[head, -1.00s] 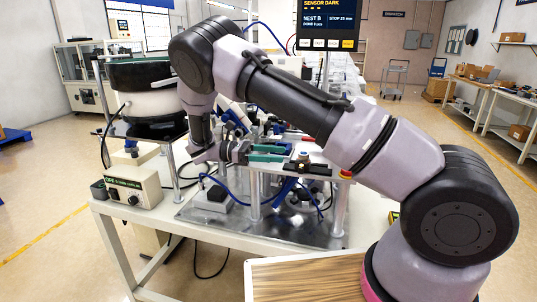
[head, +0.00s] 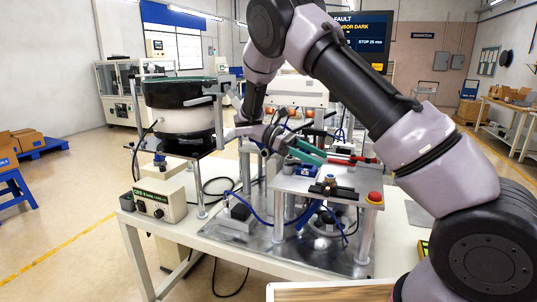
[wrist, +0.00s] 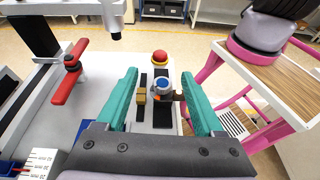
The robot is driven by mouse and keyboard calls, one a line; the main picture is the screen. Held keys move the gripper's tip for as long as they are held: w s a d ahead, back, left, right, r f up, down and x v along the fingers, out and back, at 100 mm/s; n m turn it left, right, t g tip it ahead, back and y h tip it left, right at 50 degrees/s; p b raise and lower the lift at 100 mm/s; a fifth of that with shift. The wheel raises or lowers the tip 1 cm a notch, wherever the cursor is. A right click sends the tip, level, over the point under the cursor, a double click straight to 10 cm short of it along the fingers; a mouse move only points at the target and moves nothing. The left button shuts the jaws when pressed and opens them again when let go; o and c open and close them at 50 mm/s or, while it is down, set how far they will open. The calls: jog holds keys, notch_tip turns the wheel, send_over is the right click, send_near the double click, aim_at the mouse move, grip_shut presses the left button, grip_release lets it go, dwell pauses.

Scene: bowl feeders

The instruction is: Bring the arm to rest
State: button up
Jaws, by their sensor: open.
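My gripper (head: 308,152) has two green fingers and shows near the middle of the head view, above the fixture on the white table. In the wrist view my gripper (wrist: 158,80) has its fingers spread wide, with nothing held between them. Beyond and below the fingers is a white plate (head: 290,185) with a blue-topped knob (wrist: 162,84) and a red stop button (wrist: 159,57). My arm arches up from the lower right, and its elbow is partly cut off by the top edge of the head view.
A bowl feeder (head: 182,105) stands left of my gripper, with a controller box (head: 160,200) below it. A red handle (wrist: 70,82) is left of the fingers. A monitor (head: 366,40) is behind my arm. Open floor lies left of the table.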

jog(key=s+d+r+m+t+y, duration=0.5)
jog(key=s+r+m+t+y, duration=0.1)
jog(key=s+r+m+y, duration=0.1)
jog(key=s+d+r+m+t+y, duration=0.5)
jog(key=s+r+m+t+y, duration=0.2)
jog(key=s+r+m, duration=0.3)
jog(key=shift+s+d+r+y, duration=0.25)
jog(key=shift+s+r+y, duration=0.25)
jog(key=shift+r, duration=0.85)
jog(key=shift+c, duration=1.2)
jog(key=shift+d, duration=0.1)
jog(key=shift+c, duration=0.3)
